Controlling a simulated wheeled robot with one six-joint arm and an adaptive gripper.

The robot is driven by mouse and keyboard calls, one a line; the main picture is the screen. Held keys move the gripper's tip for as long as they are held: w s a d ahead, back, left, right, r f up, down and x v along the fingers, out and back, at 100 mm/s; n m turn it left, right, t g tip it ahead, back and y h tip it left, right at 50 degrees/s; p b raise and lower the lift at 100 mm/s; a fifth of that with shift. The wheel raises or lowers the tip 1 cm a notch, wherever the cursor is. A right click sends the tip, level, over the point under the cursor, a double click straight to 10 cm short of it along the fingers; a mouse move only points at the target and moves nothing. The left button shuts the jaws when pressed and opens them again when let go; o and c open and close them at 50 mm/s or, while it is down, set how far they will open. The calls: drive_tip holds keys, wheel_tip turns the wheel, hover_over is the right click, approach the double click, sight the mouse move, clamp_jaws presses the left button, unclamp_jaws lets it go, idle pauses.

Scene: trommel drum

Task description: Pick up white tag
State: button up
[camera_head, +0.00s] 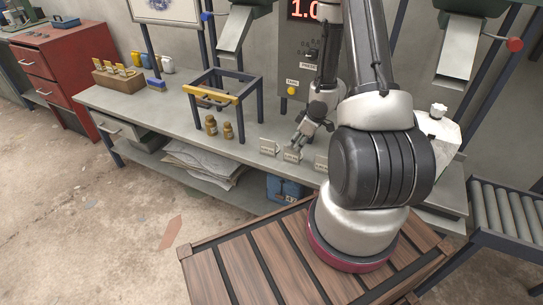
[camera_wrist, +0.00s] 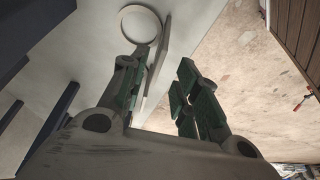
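Three small white tags with dark print stand near the bench's front edge in the head view: a left one (camera_head: 268,146), a middle one (camera_head: 292,156) and a right one (camera_head: 321,164), partly hidden by my arm. My gripper (camera_head: 296,146) points down just above the middle tag. In the wrist view my gripper (camera_wrist: 164,62) is open, its green-padded fingers apart. A thin pale plate (camera_wrist: 158,58), seen nearly edge-on, lies between them, closer to the left finger; it looks like a tag. I cannot tell whether it touches that finger.
A pale ring (camera_wrist: 140,24) lies beyond the left finger in the wrist view. A roller conveyor (camera_head: 505,210) stands at the right.

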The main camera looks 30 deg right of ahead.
sight(283, 160)
drive_tip(key=x, duration=0.7)
drive_tip(key=shift+w+a+f, duration=0.2)
drive_tip(key=shift+w+f, duration=0.05)
drive_tip(key=shift+w, duration=0.05)
drive_tip(key=shift+c, duration=0.4)
clamp_jaws()
